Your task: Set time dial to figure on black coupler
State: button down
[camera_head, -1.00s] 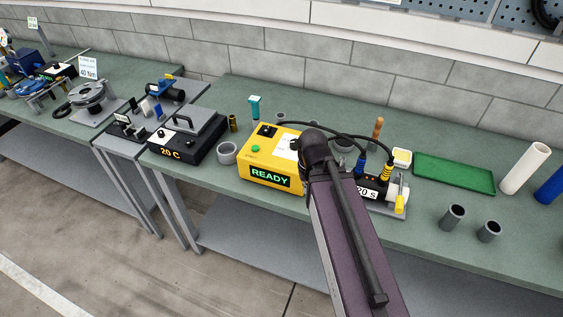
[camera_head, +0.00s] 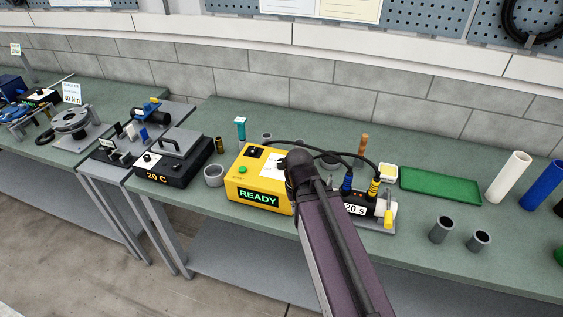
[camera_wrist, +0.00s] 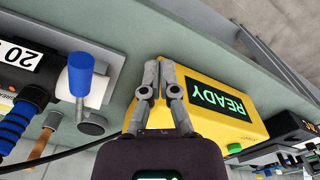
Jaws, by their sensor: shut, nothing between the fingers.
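The yellow control box (camera_head: 238,181) stands on the bench with a lit READY display and a green button. A dark square with a small white mark, possibly the time dial (camera_head: 256,153), is on its top. The black coupler (camera_head: 366,198) is right of it, with a white label ending in "20 S"; my arm is close to the label's left end. In the wrist view the coupler (camera_wrist: 12,75) is cut off by the left edge, its label showing "20". My gripper (camera_wrist: 160,64) is shut and empty, in front of the yellow box; the head view hides it behind my arm.
Black cables run from the box to the coupler's blue and yellow plugs. A blue-capped post (camera_wrist: 88,80) stands near the coupler. A black 20 C unit (camera_head: 172,172) is at left, a green tray (camera_head: 440,184) at right. Grey sleeves (camera_head: 441,230) stand at front right.

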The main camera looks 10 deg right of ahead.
aim_at(282, 161)
jog(key=c, duration=0.7)
grip_release()
jog(key=shift+w+r, duration=0.1)
jog(key=o, duration=0.3)
jog(key=shift+w+r+p, duration=0.15)
jog(key=shift+w+p, duration=0.05)
jog(key=shift+p, duration=0.1)
jog(key=shift+o, duration=1.1)
jog(key=w+r+n+p, duration=0.2)
jog(key=w+n, duration=0.1)
jog(key=w+r+n+p, duration=0.5)
jog(key=w+n, duration=0.1)
jog(key=shift+r+n, duration=0.2)
jog(key=shift+n, duration=0.1)
jog(key=w+r+n+p, duration=0.7)
jog(key=w+n, duration=0.2)
jog(key=n, duration=0.1)
jog(key=shift+w+n, duration=0.4)
jog(key=shift+a+f, duration=0.1)
jog(key=shift+f, duration=0.05)
notch_tip(282, 161, down, 13)
jog(key=b, duration=1.3)
jog(key=shift+f, duration=0.2)
